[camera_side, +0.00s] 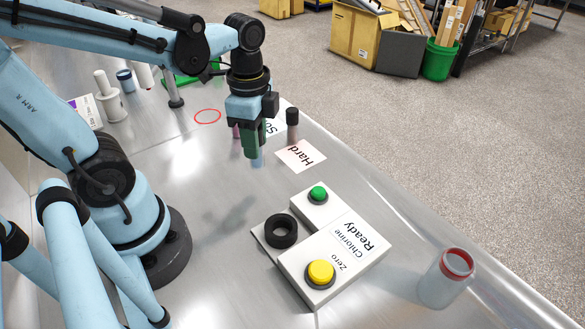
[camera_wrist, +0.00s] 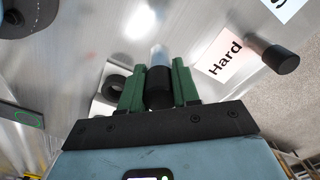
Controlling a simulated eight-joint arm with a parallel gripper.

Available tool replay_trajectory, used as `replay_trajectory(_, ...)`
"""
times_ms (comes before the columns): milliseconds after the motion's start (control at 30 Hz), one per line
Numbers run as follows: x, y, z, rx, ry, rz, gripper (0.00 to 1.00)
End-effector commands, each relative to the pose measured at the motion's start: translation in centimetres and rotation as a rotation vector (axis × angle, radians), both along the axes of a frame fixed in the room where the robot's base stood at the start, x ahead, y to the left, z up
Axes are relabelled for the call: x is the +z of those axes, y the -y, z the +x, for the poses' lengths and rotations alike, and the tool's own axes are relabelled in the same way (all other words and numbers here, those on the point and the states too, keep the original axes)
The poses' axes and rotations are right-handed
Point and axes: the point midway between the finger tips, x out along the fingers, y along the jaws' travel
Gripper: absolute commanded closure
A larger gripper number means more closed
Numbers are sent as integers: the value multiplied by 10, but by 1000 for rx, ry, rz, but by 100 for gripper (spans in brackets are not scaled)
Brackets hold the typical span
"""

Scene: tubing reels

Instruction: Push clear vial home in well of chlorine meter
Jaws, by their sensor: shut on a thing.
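My gripper (camera_side: 250,150) hangs above the bench, behind and left of the chlorine meter (camera_side: 350,262). Its green fingers (camera_wrist: 159,88) are shut on the black cap of the clear vial (camera_wrist: 160,55). The vial's pale lower end (camera_side: 257,161) shows below the fingers in the side view, pointing down and clear of the meter. The well (camera_side: 281,231) is a raised black ring on the meter's left side. It also shows in the wrist view (camera_wrist: 114,84), left of the fingers, partly hidden. The meter has a green button (camera_side: 318,193) and a yellow button (camera_side: 320,272).
A white card reading "Hard" (camera_side: 301,156) lies near the gripper. A black-capped vial (camera_side: 292,118) stands behind it. A pinkish item (camera_side: 236,131) is partly hidden by the gripper. A clear jar with a red rim (camera_side: 446,279) stands at right. Bare bench lies between gripper and meter.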

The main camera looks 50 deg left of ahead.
Motion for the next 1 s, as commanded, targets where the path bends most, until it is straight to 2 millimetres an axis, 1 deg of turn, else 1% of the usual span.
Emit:
replay_trajectory(33, 7, 12, -4, -11, 0, 0, 99)
replay_trajectory(200, 26, 43, -16, -9, 0, 0, 99)
replay_trajectory(400, 42, 66, -24, -5, 0, 0, 99)
replay_trajectory(567, 48, 77, -27, -10, 0, 0, 99)
replay_trajectory(667, 49, 88, -28, -77, 0, 0, 99)
replay_trajectory(833, 46, 114, -31, -279, 1, -1, 99)
replay_trajectory(1000, 44, 129, -34, -408, 1, -1, 99)
